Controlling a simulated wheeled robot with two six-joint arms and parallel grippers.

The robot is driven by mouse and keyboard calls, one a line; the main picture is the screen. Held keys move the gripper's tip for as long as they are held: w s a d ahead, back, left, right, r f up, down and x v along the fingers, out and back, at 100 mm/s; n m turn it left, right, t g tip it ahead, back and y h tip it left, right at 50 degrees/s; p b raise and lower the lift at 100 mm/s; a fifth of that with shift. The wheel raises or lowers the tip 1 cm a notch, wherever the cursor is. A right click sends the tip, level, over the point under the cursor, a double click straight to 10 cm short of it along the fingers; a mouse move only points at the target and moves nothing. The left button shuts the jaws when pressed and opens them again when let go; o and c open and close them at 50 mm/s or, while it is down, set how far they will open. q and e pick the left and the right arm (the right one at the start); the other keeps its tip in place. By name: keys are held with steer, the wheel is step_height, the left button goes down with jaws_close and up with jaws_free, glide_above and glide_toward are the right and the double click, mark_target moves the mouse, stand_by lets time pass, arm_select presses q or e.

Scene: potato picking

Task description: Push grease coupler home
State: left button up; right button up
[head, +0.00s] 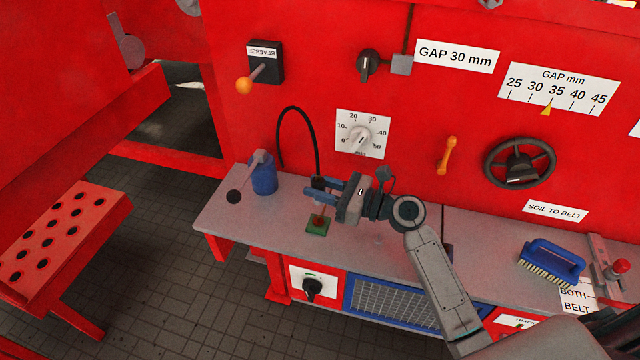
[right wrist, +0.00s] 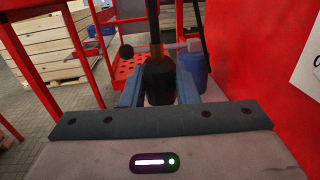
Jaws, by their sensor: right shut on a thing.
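My right gripper (head: 320,190) reaches in from the right over the grey bench and is shut on the grease coupler. The coupler (right wrist: 160,82) shows in the right wrist view as a dark body upright between the two blue fingers. A black hose (head: 300,112) arcs from behind the blue grease pump (head: 264,178) down to the held coupler. A small green block (head: 316,229) sits on the bench right below the fingers, with a thin reddish part above it. The fingers hide most of the coupler in the head view; I cannot tell whether it is seated. My left gripper is out of view.
The pump's lever ends in a black knob (head: 234,197) left of my gripper. A dial (head: 360,140), an orange handle (head: 447,155) and a handwheel (head: 520,163) stand out from the red wall. A blue brush (head: 553,257) lies at the bench's right. Bare bench (head: 385,252) lies between.

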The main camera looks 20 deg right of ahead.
steer(key=shift+f+b, duration=1.2)
steer(key=shift+f, duration=1.05)
steer(key=shift+p, duration=0.85)
steer(key=shift+f+b, duration=1)
steer(key=shift+f, duration=0.35)
steer(key=o, duration=1.1)
